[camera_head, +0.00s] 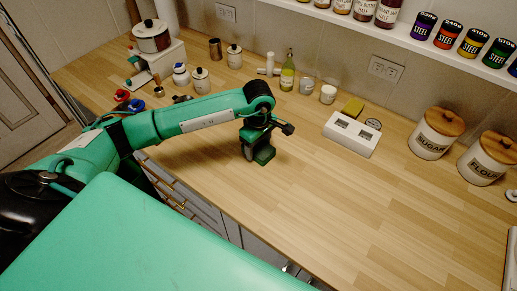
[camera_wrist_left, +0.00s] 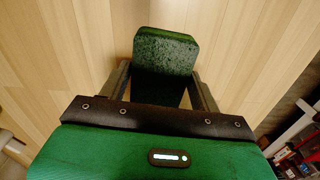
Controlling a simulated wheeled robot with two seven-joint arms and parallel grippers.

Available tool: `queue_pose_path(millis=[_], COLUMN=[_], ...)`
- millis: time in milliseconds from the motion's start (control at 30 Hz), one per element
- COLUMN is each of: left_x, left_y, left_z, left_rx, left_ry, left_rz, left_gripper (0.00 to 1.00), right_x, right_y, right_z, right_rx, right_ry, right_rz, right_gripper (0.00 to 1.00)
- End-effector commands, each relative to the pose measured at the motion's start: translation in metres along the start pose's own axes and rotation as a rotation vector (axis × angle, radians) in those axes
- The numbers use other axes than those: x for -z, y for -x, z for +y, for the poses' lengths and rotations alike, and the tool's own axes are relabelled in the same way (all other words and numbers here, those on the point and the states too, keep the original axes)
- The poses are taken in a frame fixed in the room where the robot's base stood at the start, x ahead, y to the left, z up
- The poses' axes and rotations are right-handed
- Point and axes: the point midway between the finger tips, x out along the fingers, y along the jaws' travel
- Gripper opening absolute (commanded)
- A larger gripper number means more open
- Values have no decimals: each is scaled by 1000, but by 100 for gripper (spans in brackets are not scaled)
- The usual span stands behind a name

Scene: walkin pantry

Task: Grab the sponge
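A dark green, speckled sponge (camera_wrist_left: 167,50) shows in the left wrist view, between and just beyond the fingers of my left gripper (camera_wrist_left: 160,82). In the head view the sponge (camera_head: 265,154) stands on the wooden counter, partly hidden by my left gripper (camera_head: 256,152), which points down at it. The fingers are spread, one on each side of the sponge. A narrow gap seems to show on the right side; contact on the left cannot be made out. My right gripper is not in view.
Sugar (camera_head: 436,133) and flour (camera_head: 486,158) canisters stand at the right. A bottle (camera_head: 287,76) and jars line the back. The front middle is clear.

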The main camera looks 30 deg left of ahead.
Motion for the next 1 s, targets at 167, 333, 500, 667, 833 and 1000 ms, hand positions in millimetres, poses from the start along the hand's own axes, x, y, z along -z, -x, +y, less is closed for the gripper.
queue_pose_path(millis=[167,333,500,667,833,1000], left_x=[0,0,0,0,1,0], left_y=[0,0,2,11,37,83], left_z=[0,0,0,1,2,2], left_rx=[0,0,-1,-2,-6,-9], left_ry=[0,0,0,0,0,-1], left_rz=[0,0,0,1,1,2], left_gripper=[37,37,37,37,37,37], right_x=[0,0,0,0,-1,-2], right_y=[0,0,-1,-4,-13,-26], right_z=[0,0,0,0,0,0], right_rx=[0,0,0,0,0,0], right_ry=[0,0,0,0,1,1], right_rz=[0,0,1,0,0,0], right_gripper=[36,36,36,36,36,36])
